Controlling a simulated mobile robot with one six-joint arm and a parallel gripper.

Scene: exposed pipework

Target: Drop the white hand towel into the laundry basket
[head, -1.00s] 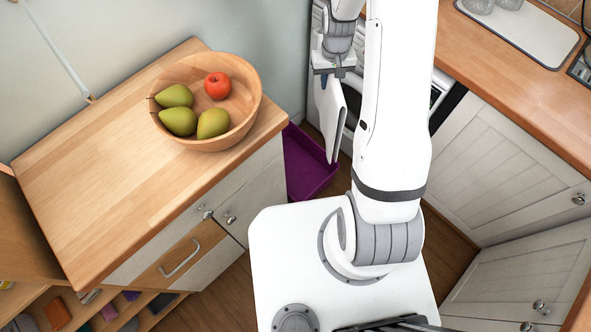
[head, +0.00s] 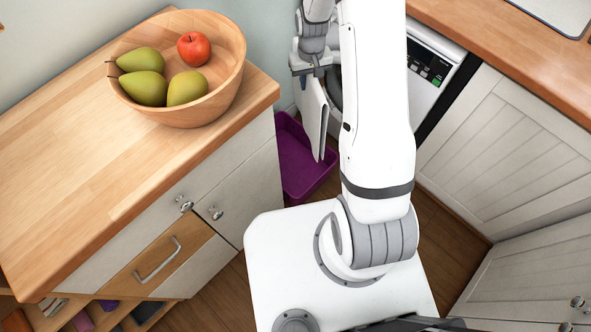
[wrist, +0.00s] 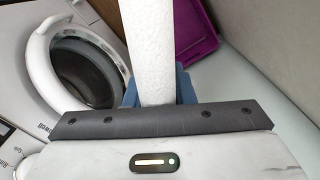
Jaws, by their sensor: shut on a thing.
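The white hand towel (head: 312,112) hangs below my gripper (head: 312,72) in the head view. In the wrist view the towel (wrist: 156,45) is a white strip gripped between the blue fingers of my gripper (wrist: 158,90). My gripper is shut on it. The purple laundry basket (head: 300,165) stands on the floor between the wooden-topped cabinet and my base; the towel overlaps part of it in the head view. In the wrist view the basket (wrist: 195,30) lies beyond the towel, at upper right. My arm hides the floor to the basket's right.
A wooden-topped cabinet (head: 100,150) with a bowl of fruit (head: 225,85) stands at left. A front-loading washing machine (head: 435,65) with a round door (wrist: 85,75) is behind my arm. A counter with white cupboards (head: 510,150) lines the right side.

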